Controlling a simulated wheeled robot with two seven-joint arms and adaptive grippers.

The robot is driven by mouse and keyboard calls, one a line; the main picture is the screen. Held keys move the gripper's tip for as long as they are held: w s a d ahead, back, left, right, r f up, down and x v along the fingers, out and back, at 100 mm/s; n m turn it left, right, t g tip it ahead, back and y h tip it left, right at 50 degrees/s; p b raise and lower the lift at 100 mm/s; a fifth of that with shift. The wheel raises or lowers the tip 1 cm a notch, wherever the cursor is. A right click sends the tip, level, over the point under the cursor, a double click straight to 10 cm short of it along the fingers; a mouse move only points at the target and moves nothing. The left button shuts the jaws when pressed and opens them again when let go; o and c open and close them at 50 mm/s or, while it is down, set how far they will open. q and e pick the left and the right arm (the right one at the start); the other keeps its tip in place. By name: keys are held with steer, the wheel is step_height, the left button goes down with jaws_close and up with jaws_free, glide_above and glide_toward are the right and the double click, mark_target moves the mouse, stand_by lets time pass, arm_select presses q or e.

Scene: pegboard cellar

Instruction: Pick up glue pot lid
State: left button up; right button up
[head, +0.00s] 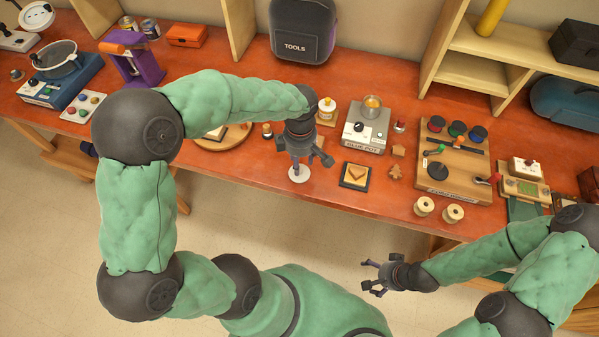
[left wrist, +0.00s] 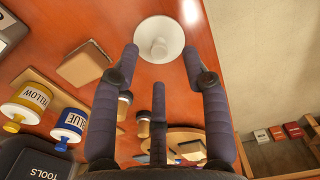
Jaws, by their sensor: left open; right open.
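The glue pot lid (head: 299,173) is a white round disc lying on the red-brown bench near its front edge. In the left wrist view the lid (left wrist: 159,30) shows a small raised knob at its middle. My left gripper (head: 305,160) is above the lid, pointing down, open and empty. In the left wrist view its two outer fingertips (left wrist: 161,58) are on either side of the lid's near edge, not closed on it. The grey glue pot unit (head: 364,142) stands to the right, with a metal pot (head: 372,107) on it. My right gripper (head: 380,277) is open and empty over the floor.
A dark tray with a tan square (head: 355,176) lies right of the lid. A wooden board (head: 452,165) with coloured discs and two spools (head: 424,206) are further right. A tools bag (head: 303,28) stands behind. A round wooden board (head: 220,136) is at left.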

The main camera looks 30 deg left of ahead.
arm_select(q)
step_height(320, 180, down, 4)
steer(key=shift+w+a+f+b, duration=0.1)
steer(key=shift+a+b, duration=0.05)
steer(key=shift+b, duration=0.3)
steer(key=c, duration=0.9)
steer(key=shift+o, duration=0.2)
